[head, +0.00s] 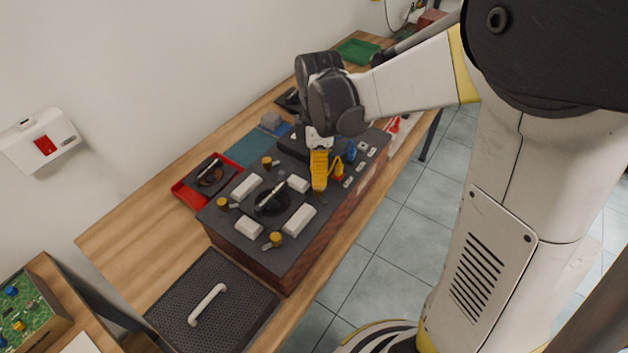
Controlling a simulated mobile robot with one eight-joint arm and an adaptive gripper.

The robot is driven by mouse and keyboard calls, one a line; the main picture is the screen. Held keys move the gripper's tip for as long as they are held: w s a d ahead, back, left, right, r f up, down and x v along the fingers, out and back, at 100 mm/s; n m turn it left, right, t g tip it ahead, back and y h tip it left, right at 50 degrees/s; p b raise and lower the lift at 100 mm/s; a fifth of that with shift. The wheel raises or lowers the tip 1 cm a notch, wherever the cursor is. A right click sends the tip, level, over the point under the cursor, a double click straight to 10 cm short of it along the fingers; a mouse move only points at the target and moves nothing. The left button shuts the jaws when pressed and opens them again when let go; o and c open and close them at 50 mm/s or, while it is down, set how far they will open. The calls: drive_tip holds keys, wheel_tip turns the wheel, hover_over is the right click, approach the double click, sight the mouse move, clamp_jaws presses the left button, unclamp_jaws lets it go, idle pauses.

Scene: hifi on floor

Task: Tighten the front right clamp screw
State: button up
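The dark-topped unit (258,258) stands on the wooden bench, with white blocks around a round dark recess with a handle. Brass-yellow clamp screws show at its left (222,203), its far side (267,162) and its near side (275,240). Another screw, at the right by my gripper, is not clearly visible; the fingers may hide it. I cannot tell for sure which screw is the front right one. My gripper (328,172), with yellow fingers, points down over the right part of the unit's top. Whether its fingertips touch or enclose anything is hidden.
A blue part (351,151) and small white switches (362,146) sit on the top, right of my gripper. A red tray (192,196) lies to the left. A dark perforated cover with a white handle (207,305) lies in front. Bare bench (130,240) is left.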

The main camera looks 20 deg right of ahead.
sight(321, 194)
wheel_tip(321, 194, down, 7)
drive_tip(key=shift+r+b, duration=0.15)
drive_tip(key=shift+b, duration=0.85)
clamp_jaws()
